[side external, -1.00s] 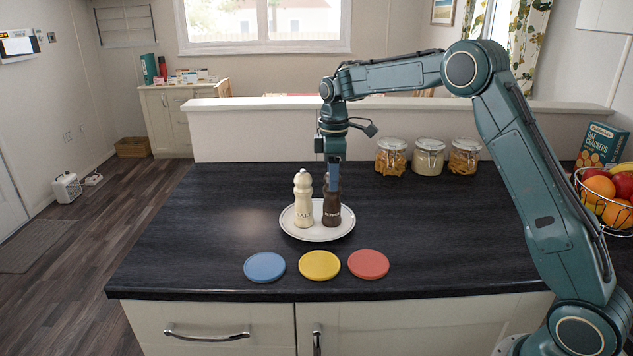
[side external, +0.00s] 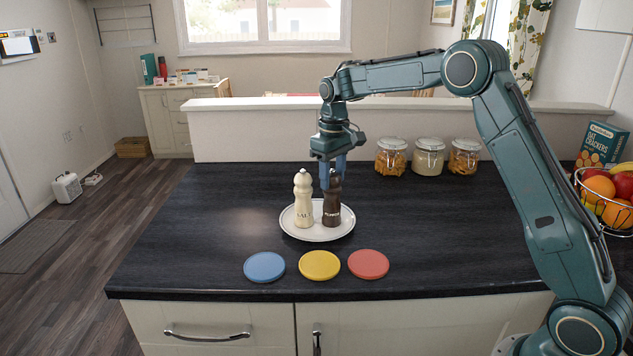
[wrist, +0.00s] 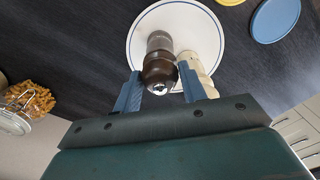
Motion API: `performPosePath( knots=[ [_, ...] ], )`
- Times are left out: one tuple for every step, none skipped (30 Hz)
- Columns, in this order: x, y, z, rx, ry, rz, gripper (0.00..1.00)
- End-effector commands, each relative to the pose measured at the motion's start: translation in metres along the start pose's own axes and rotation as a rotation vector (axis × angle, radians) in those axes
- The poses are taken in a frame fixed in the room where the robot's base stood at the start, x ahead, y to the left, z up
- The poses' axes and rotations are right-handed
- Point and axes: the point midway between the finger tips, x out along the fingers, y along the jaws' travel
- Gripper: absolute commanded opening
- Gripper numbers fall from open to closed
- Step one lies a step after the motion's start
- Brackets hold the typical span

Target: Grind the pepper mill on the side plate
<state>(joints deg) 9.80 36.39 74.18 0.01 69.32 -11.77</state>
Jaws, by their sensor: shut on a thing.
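The dark brown pepper mill (side external: 331,209) stands upright on the right part of the white side plate (side external: 318,235). It also shows from above in the wrist view (wrist: 159,62). The cream salt mill (side external: 303,201) stands upright beside it, to its left, on the same plate. My gripper (side external: 331,180) comes down from above and is shut on the top of the pepper mill. In the wrist view its two blue fingers (wrist: 160,92) lie on either side of the mill's head. The exact finger contact is partly hidden.
Blue (side external: 264,267), yellow (side external: 319,265) and red (side external: 368,264) discs lie in front of the plate. Several glass jars, including one of pasta (side external: 391,157), stand behind right by the low wall. A fruit basket (side external: 607,200) and cracker box (side external: 600,146) are far right. The left counter is clear.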

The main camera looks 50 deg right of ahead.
Motion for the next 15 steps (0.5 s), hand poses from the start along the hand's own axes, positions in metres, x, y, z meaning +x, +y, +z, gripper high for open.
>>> performPosePath(
  knots=[
    [0.0038,-0.0004,0.0011,0.036,-0.008,-0.002,0.21],
    [0.0039,-0.0004,0.0011,0.058,-0.009,-0.002,0.21],
    [0.0039,-0.0004,0.0012,0.089,-0.009,-0.002,0.21],
    [0.004,-0.0004,0.0012,0.112,-0.009,-0.001,0.21],
    [0.004,-0.0004,0.0012,0.135,-0.009,-0.001,0.21],
    [0.0041,-0.0004,0.0012,0.166,-0.009,-0.001,0.21],
    [0.0041,-0.0004,0.0013,0.189,-0.009,-0.001,0.21],
    [0.0042,-0.0005,0.0013,0.211,-0.01,-0.001,0.21],
    [0.0042,-0.0005,0.0013,0.241,-0.01,-0.001,0.21],
    [0.0043,-0.0005,0.0014,0.265,-0.01,-0.001,0.21],
    [0.0043,-0.0005,0.0014,0.288,-0.01,-0.001,0.21],
    [0.0043,-0.0005,0.0014,0.319,-0.01,-0.001,0.21],
    [0.0044,-0.0005,0.0014,0.341,-0.01,-0.001,0.21],
    [0.0044,-0.0005,0.0014,0.363,-0.011,0.0,0.21],
    [0.0044,-0.0005,0.0015,0.394,-0.011,0.0,0.21]
  ],
)
